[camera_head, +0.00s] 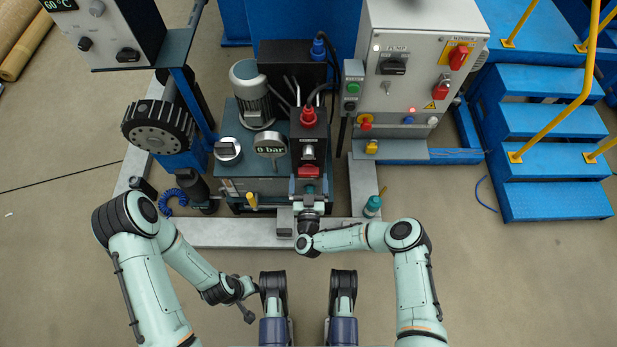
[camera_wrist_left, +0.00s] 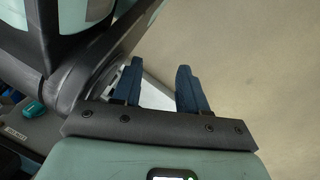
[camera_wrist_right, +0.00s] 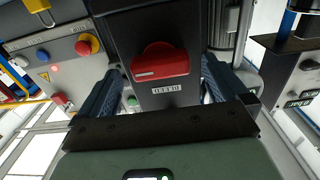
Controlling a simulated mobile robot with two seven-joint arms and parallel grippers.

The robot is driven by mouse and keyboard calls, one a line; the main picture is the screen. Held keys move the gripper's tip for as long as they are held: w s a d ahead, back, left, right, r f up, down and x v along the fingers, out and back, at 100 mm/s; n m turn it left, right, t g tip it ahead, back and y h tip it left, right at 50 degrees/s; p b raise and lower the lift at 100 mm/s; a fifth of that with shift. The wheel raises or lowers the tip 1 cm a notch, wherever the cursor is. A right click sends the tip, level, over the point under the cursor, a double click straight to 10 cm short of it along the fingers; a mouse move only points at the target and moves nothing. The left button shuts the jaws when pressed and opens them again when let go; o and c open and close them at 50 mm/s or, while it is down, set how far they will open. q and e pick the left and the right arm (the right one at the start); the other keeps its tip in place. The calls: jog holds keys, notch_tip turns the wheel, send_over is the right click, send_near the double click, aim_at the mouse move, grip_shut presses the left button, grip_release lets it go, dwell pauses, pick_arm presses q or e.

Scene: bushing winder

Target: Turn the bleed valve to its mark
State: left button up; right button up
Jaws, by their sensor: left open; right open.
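The bleed valve is a red knob (camera_wrist_right: 160,63) on a dark block, with a small BLEED label below it in the right wrist view. Its handle lies roughly crosswise there. In the head view the red knob (camera_head: 308,171) is at the front of the hydraulic unit. My right gripper (camera_head: 308,194) is just in front of it. In the right wrist view its open fingers (camera_wrist_right: 162,72) stand on either side of the knob, with gaps visible. I cannot make out the mark. My left gripper (camera_head: 247,312) is open and empty, low over the floor; its fingers (camera_wrist_left: 155,80) show in the left wrist view.
A gauge (camera_head: 270,145) reading 0 bar and a motor (camera_head: 251,88) stand beside the valve block. A grey control cabinet (camera_head: 418,70) with switches is to the right. Blue steps (camera_head: 548,125) with yellow rails are further right. The front floor is clear.

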jog(key=shift+w, duration=0.95)
pick_arm(q)
jog(key=shift+s+a+f+g, duration=0.1)
jog(key=shift+s+f+g, duration=0.3)
jog(key=shift+s, duration=0.35)
pick_arm(e)
jog(key=shift+c, duration=0.3)
jog(key=c, duration=1)
